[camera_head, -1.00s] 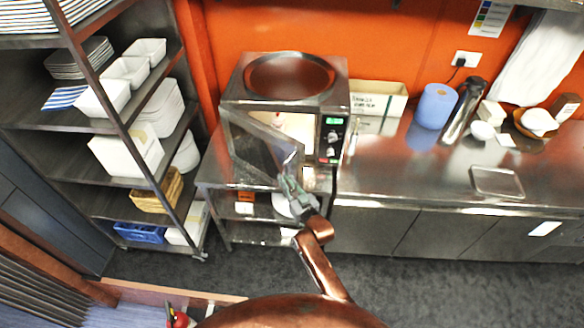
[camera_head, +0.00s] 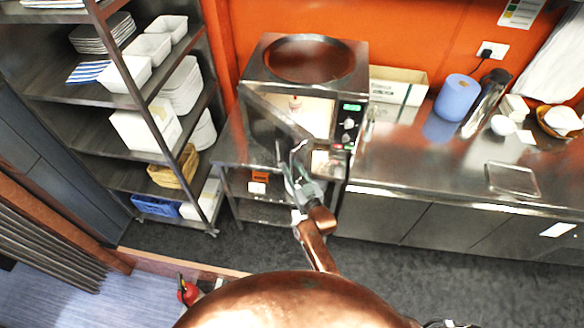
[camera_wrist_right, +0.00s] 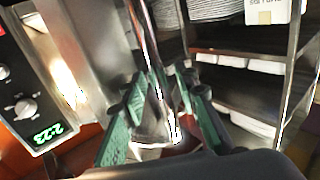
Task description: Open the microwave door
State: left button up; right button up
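The microwave (camera_head: 355,82) is a steel box on a steel counter, with its display lit green. Its door (camera_head: 265,128) is hinged at the left and stands partly open, swung out towards me. The lit inside (camera_head: 312,112) shows past it. My right gripper (camera_head: 296,168) is at the door's free edge. In the right wrist view, the green-padded fingers of my right gripper (camera_wrist_right: 166,82) are on either side of the slim metal door handle (camera_wrist_right: 148,40) and look closed on it. The exact contact is partly hidden. My left gripper is not in view.
A dark shelf rack (camera_head: 150,90) with white containers stands to the left. A round tray (camera_head: 310,58) lies on the microwave. Open floor lies in front.

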jog(key=shift+s+d, duration=0.1)
jog(key=shift+s, duration=0.1)
jog(key=v, duration=1.1)
jog(key=shift+s, duration=0.3)
jog(key=shift+c, duration=0.3)
